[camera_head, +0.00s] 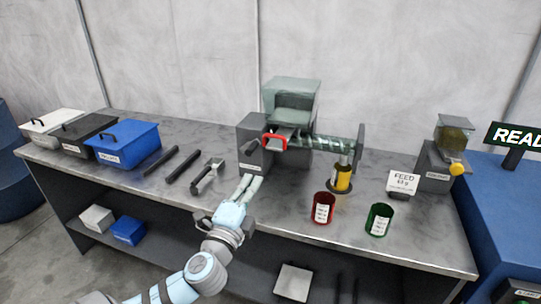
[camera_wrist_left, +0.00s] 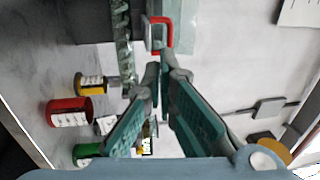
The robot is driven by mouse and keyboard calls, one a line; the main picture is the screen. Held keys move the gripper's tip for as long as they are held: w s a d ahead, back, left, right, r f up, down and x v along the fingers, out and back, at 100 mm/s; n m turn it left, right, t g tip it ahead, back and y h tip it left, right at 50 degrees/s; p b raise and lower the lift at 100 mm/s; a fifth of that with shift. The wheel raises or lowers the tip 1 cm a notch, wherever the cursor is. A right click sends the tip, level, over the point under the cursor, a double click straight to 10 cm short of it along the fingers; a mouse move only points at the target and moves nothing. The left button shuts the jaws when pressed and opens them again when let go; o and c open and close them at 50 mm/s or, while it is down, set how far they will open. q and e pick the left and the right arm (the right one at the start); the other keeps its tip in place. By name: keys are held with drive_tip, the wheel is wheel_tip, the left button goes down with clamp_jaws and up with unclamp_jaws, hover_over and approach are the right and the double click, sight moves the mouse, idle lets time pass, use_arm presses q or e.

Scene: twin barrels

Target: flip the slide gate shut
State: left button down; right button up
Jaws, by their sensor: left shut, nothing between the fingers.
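The slide gate's red handle (camera_head: 274,136) sits on the front of a grey machine (camera_head: 253,150), below a pale green hopper (camera_head: 291,95). The red handle also shows in the left wrist view (camera_wrist_left: 171,35), just beyond my fingertips. My left gripper (camera_head: 252,182) is shut and empty, in front of the machine and below the handle in the head view. It looks apart from the handle; the exact gap is hard to tell. In the left wrist view its fingers (camera_wrist_left: 160,76) come together at the tips. My right gripper is not in view.
A green spiral barrel (camera_head: 322,143) extends right from the machine. A yellow cylinder (camera_head: 342,177), a red cup (camera_head: 323,208) and a green cup (camera_head: 379,219) stand on the bench. Black tools and lidded bins, one blue (camera_head: 125,141), lie to the left.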

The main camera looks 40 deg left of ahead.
sight(274, 136)
use_arm(q)
drive_tip(key=shift+s+d+r, duration=0.1)
drive_tip(key=shift+r, duration=0.35)
drive_tip(key=shift+s+d+r, duration=0.1)
drive_tip(key=shift+r, duration=0.3)
drive_tip(key=shift+w, duration=0.1)
drive_tip(key=x, duration=0.4)
drive_tip(key=p+x, duration=0.1)
drive_tip(key=x, duration=0.4)
drive_tip(key=p+x, duration=0.1)
drive_tip(key=x, duration=0.4)
drive_tip(key=shift+d+r, duration=0.1)
drive_tip(key=shift+r, duration=0.15)
